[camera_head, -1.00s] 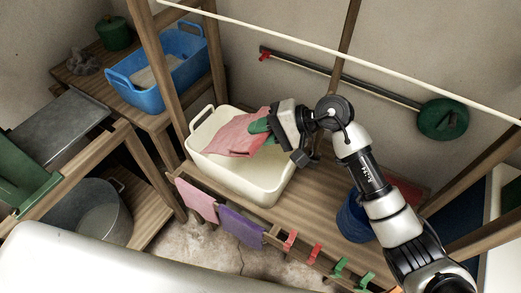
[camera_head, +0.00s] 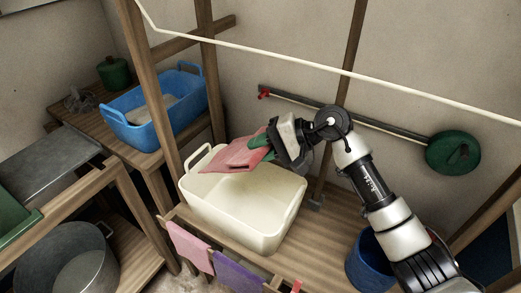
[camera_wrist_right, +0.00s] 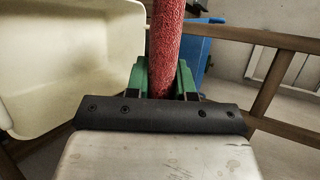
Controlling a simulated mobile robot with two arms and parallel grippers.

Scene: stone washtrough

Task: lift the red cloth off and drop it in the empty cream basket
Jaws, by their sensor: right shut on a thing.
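The red cloth (camera_head: 232,156) hangs from my right gripper (camera_head: 260,146) over the back part of the cream basket (camera_head: 235,215). The gripper is shut on one edge of the cloth, and the cloth slopes down to the left. The visible inside of the basket is empty; the cloth hides part of its back rim. In the right wrist view the cloth (camera_wrist_right: 166,42) is pinched between the green fingers (camera_wrist_right: 160,80), with the basket (camera_wrist_right: 70,65) to the left. My left gripper is not in view.
A blue basket (camera_head: 140,125) with pale contents stands on the left shelf. A blue bucket (camera_head: 366,262) is at the lower right. Pink (camera_head: 188,245) and purple (camera_head: 236,272) cloths hang along the front rail. A pale line (camera_head: 290,61) crosses above my arm.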

